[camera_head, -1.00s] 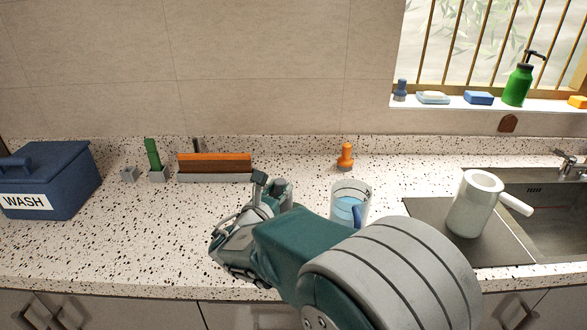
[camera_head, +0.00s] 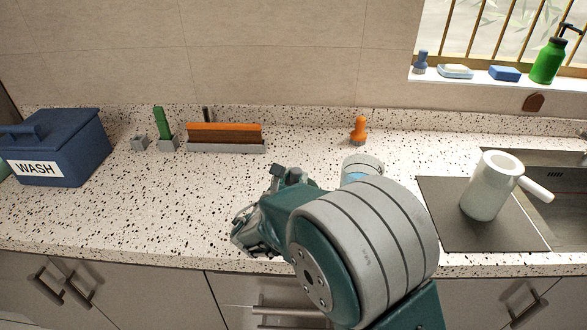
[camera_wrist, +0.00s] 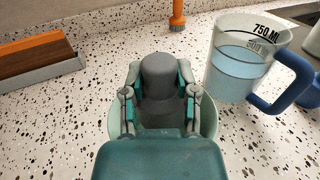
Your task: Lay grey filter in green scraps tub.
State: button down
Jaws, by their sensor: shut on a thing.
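My gripper (camera_wrist: 160,95) is shut on a dark grey, round-topped piece (camera_wrist: 160,70), which looks like the grey filter, in the wrist view. In the head view my gripper (camera_head: 262,212) is over the front part of the counter; the filter cannot be made out there. Pale green curved edges (camera_wrist: 208,116) show on both sides of my gripper in the wrist view; I cannot tell what they belong to. A sliver of green (camera_head: 4,165) shows at the far left edge of the head view, beside the WASH box; it may be the scraps tub.
The blue WASH box (camera_head: 75,150) stands at the left. A measuring jug (camera_wrist: 235,65) with a blue handle is right of my gripper, partly hidden by my arm in the head view. An orange-handled brush (camera_head: 359,130) stands behind. The counter (camera_head: 150,215) between gripper and box is clear.

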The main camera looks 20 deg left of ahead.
jog(key=shift+a+f, duration=0.1)
jog(key=shift+f, duration=0.1)
jog(key=shift+c, duration=1.5)
grip_release()
jog(key=o, duration=0.3)
jog(key=s+a, duration=0.2)
jog(key=s, duration=0.9)
jog(key=shift+s, duration=0.4)
